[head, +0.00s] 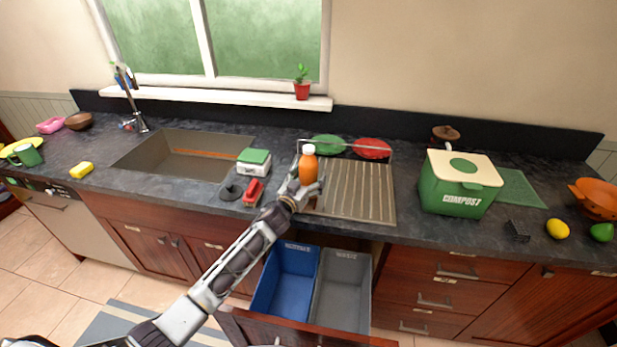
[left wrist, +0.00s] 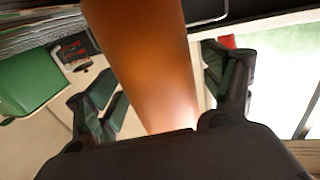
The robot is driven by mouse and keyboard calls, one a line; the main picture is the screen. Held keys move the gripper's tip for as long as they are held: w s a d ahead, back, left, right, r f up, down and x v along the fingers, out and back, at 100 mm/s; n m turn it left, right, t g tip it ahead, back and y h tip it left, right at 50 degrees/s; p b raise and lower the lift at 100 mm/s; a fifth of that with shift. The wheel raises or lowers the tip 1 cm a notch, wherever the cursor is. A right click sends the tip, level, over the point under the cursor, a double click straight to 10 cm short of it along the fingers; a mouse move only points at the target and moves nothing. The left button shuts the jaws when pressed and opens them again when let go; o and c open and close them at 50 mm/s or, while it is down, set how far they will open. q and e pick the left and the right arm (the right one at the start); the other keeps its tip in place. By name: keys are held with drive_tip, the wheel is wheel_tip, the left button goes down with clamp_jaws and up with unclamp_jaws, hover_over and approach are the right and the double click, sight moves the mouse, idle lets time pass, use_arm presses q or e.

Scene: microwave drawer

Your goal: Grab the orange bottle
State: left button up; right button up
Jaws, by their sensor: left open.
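The orange bottle (head: 308,166) stands upright on the counter at the left edge of the ribbed drainboard in the head view. My left gripper (head: 303,190) is right at the bottle, low on its near side. In the left wrist view the bottle (left wrist: 142,60) fills the middle, between the two spread fingers of the left gripper (left wrist: 160,100). The fingers are open, with a gap visible on each side of the bottle. The bottle's base is hidden by the gripper in the head view. My right gripper is not in view.
Left of the bottle are a green-and-white box (head: 253,162), a red object (head: 254,192) and the sink (head: 185,152). A dish rack (head: 345,146) with plates stands behind. A compost bin (head: 458,184) is to the right. An open drawer (head: 312,288) with blue and grey bins is below.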

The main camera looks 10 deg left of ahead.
sight(307, 155)
use_arm(q)
drive_tip(key=c, duration=1.1)
drive_tip(key=shift+r, duration=0.15)
drive_tip(key=shift+r, duration=4.85)
